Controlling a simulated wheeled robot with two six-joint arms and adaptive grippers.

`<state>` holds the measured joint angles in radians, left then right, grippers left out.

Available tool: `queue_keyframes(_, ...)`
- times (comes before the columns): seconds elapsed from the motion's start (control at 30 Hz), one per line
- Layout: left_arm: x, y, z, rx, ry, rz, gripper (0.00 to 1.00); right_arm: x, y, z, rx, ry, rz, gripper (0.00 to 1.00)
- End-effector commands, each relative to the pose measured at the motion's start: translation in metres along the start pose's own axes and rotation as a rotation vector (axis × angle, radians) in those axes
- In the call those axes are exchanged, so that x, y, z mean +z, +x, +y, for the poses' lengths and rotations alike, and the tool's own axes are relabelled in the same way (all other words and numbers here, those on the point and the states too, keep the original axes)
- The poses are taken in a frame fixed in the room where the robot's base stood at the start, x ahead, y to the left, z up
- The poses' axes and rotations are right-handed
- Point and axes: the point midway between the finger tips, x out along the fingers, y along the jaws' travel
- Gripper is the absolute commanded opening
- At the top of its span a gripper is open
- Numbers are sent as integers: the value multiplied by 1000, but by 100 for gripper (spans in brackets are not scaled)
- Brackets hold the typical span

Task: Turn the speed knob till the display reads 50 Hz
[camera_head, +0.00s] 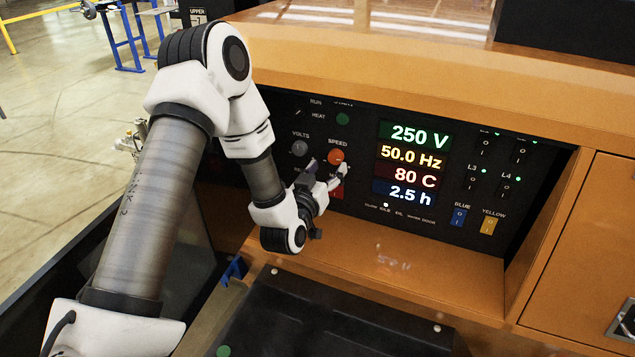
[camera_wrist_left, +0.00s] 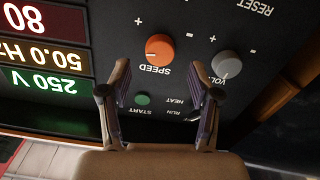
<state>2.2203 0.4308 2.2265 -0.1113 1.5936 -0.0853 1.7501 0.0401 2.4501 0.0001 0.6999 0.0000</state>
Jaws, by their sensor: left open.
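The orange speed knob (camera_head: 336,156) sits on the black control panel under its SPEED label; it also shows in the left wrist view (camera_wrist_left: 159,47). The display (camera_head: 412,160) reads 250 V, 50.0 Hz, 80 C and 2.5 h. My left gripper (camera_head: 328,170) is open and empty, just below the knob in the head view. In the left wrist view its two fingers (camera_wrist_left: 157,75) stand apart, with the knob beyond their tips and clear of both. My right gripper is not in view.
The grey volts knob (camera_head: 299,148) is left of the speed knob. A green start button (camera_head: 342,118) is above it, and a red switch (camera_head: 336,188) is below, partly behind my gripper. An orange ledge (camera_head: 400,275) runs below the panel.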

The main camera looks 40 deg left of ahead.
Motion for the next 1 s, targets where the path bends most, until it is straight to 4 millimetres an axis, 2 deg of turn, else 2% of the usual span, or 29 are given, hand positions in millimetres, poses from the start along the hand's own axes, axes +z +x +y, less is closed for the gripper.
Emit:
queue_keyframes(0.1,1,-33,0,0,-2,-6,63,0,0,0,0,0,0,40)
queue_keyframes(0.2,1,-56,0,-1,-1,-5,63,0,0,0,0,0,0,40)
queue_keyframes(0.33,0,-75,0,0,-1,-2,63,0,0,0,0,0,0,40)
queue_keyframes(0.47,0,-81,0,0,-1,-1,63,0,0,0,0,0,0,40)
queue_keyframes(0.9,0,-80,0,0,0,0,63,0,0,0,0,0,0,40)
queue_keyframes(1.0,-9,-80,2,0,0,0,63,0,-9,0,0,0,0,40)
